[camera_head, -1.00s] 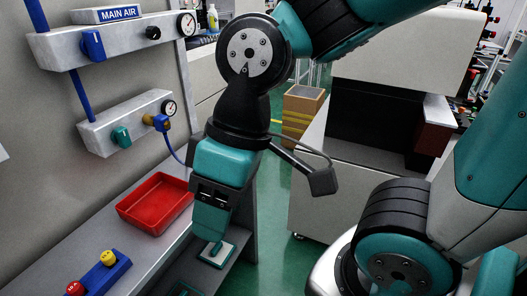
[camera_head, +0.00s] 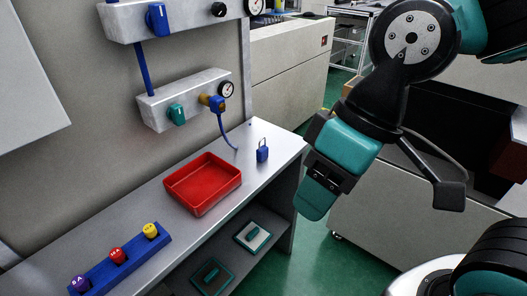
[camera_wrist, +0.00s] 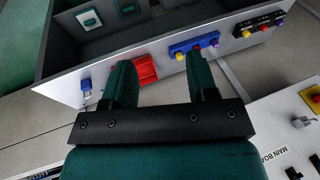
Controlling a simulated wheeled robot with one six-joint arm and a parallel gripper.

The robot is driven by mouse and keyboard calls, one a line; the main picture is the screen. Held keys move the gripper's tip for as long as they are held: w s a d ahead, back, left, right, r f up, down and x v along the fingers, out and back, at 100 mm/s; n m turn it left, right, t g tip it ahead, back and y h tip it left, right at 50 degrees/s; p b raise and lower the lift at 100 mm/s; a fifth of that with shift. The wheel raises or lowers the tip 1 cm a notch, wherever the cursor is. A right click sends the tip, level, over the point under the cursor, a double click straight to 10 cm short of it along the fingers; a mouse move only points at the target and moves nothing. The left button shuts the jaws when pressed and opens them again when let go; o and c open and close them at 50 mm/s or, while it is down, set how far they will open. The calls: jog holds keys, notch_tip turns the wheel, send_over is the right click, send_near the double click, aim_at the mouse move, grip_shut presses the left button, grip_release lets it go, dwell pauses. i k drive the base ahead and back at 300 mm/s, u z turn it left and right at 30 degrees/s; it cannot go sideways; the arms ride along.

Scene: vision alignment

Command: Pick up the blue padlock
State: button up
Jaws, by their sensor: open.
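The blue padlock (camera_head: 262,152) stands upright on the grey bench top, near its far right end, with its grey shackle upward. It also shows in the wrist view (camera_wrist: 86,88), small, at the left of my gripper's fingers. My gripper (camera_head: 312,205) hangs to the right of the bench edge in the head view, apart from the padlock. In the wrist view its two green fingers (camera_wrist: 157,80) are spread with nothing between them that they touch. The red tray shows beyond them.
A red tray (camera_head: 203,200) sits left of the padlock. A blue rack (camera_head: 123,262) with colored knobs is nearer. A lower shelf holds framed teal pieces (camera_head: 253,236).

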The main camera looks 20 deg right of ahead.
aim_at(262, 153)
jog(key=k, duration=0.5)
jog(key=z, duration=1.55)
jog(key=i, duration=0.9)
jog(key=u, duration=1.35)
jog(key=i, duration=0.25)
jog(key=u, duration=0.2)
